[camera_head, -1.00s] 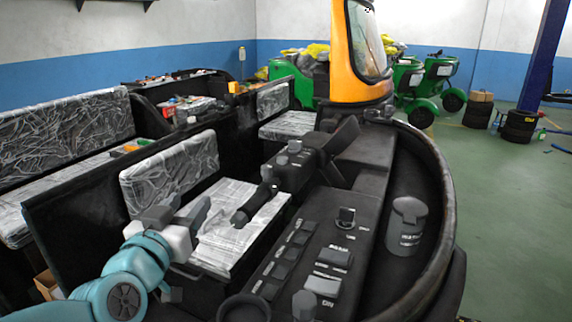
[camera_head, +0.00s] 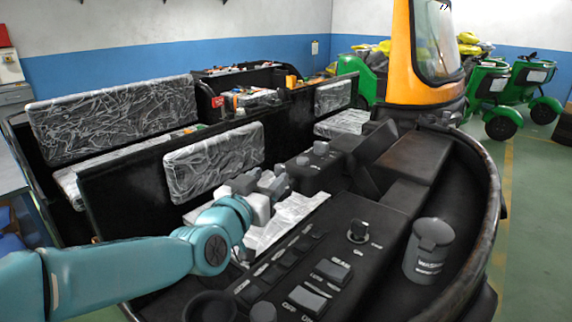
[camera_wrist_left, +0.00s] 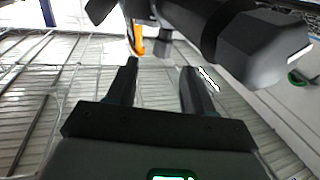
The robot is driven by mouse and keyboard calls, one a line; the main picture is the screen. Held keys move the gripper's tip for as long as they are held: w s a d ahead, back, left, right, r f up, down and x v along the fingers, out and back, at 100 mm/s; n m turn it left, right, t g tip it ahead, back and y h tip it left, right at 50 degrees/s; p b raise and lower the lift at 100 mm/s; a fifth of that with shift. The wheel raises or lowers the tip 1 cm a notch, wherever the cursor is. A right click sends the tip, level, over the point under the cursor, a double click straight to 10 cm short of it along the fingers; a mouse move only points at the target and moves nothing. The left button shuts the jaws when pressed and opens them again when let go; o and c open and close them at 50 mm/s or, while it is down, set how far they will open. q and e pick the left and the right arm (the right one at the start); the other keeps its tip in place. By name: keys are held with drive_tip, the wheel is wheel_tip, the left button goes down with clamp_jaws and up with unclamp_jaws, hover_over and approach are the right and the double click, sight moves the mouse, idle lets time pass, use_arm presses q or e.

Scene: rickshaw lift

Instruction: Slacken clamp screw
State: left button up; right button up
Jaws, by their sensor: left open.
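My left gripper (camera_head: 262,182) is open, with pale grey fingers, beside the black steering unit (camera_head: 310,168) and over the wrapped seat. In the left wrist view its two dark fingers (camera_wrist_left: 160,68) stand apart with nothing between them. A dark handle with a faceted end (camera_wrist_left: 250,42) crosses the top of that view, just beyond the fingertips; I cannot tell whether it touches. A small grey knob (camera_head: 321,148) stands on top of the steering unit. I cannot make out for certain which part is the clamp screw. My right gripper is not in view.
The black dashboard (camera_head: 345,235) with switches, a dial knob (camera_head: 358,231) and a grey washer bottle (camera_head: 428,250) fills the front right. A wrapped seat back (camera_head: 214,160) stands behind my gripper. An orange windscreen frame (camera_head: 402,65) rises beyond. Green floor is free at right.

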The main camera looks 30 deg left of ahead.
sight(278, 168)
use_arm(q)
drive_tip(key=w, duration=0.2)
drive_tip(key=w+a, duration=0.1)
drive_tip(key=w, duration=0.1)
drive_tip(key=w+p, duration=0.1)
drive_tip(key=w, duration=0.1)
drive_tip(key=shift+w+a, duration=0.3)
drive_tip(key=shift+w, duration=0.1)
drive_tip(key=shift+d, duration=0.1)
drive_tip(key=c, duration=1)
